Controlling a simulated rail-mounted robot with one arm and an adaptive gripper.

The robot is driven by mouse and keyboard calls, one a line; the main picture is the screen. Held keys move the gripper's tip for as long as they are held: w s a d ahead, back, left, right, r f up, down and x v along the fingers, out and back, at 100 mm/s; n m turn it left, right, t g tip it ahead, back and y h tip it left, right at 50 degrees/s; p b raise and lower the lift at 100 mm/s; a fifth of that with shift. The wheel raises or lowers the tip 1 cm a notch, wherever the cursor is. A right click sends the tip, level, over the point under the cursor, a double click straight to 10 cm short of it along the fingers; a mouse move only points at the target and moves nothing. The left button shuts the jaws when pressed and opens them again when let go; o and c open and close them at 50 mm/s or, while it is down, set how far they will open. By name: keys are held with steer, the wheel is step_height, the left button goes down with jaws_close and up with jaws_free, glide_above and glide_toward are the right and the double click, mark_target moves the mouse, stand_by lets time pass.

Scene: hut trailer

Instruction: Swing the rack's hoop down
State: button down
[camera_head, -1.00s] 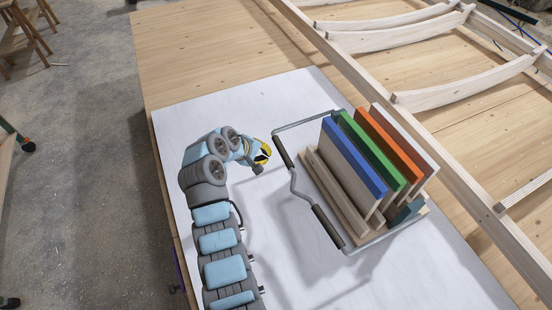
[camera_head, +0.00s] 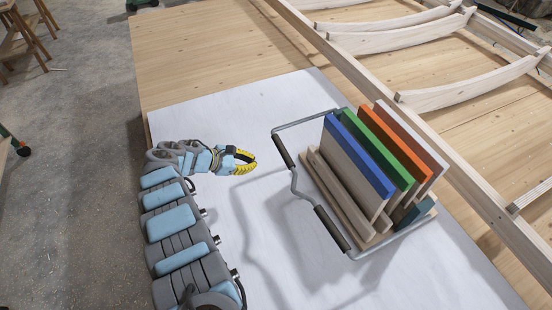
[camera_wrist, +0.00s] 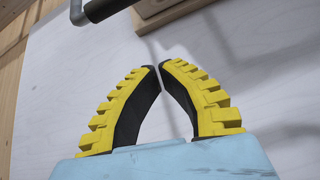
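The rack is a wooden base (camera_head: 340,192) holding several upright boards: blue, green, orange and white. Its hoop (camera_head: 294,184) is a grey metal bar with a bent middle and two dark sleeves. It sticks out from the rack's left side, apparently above the white sheet, with a shadow beneath. My gripper (camera_head: 251,160), with yellow ribbed fingers, is left of the hoop's upper corner, apart from it. In the wrist view its fingertips (camera_wrist: 160,65) nearly meet, with nothing between them. A dark sleeve of the hoop (camera_wrist: 106,9) and the rack's wooden base (camera_wrist: 165,8) show at the top edge.
The white sheet (camera_head: 225,112) lies on a wooden table (camera_head: 190,60) and is clear around my gripper. A long wooden rail (camera_head: 385,102) runs behind the rack, with curved ribs (camera_head: 470,83) beyond it. Stools (camera_head: 25,35) stand on the floor at upper left.

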steer(key=w+d+f+n+b, duration=0.2)
steer(key=w+d+f+b, duration=0.1)
steer(key=d+f+b, duration=0.3)
steer(key=r+p, duration=0.1)
steer(key=d+r+p, duration=0.1)
steer(key=r, duration=0.1)
steer(key=d+r+p, duration=0.1)
steer(key=r, duration=0.1)
steer(key=shift+d, duration=0.2)
steer(key=shift+t+h, duration=0.3)
steer(key=shift+r+p, duration=0.1)
steer(key=shift+p, duration=0.2)
step_height(320, 180, up, 2)
steer(key=shift+y+p, duration=0.5)
steer(key=shift+p, duration=0.35)
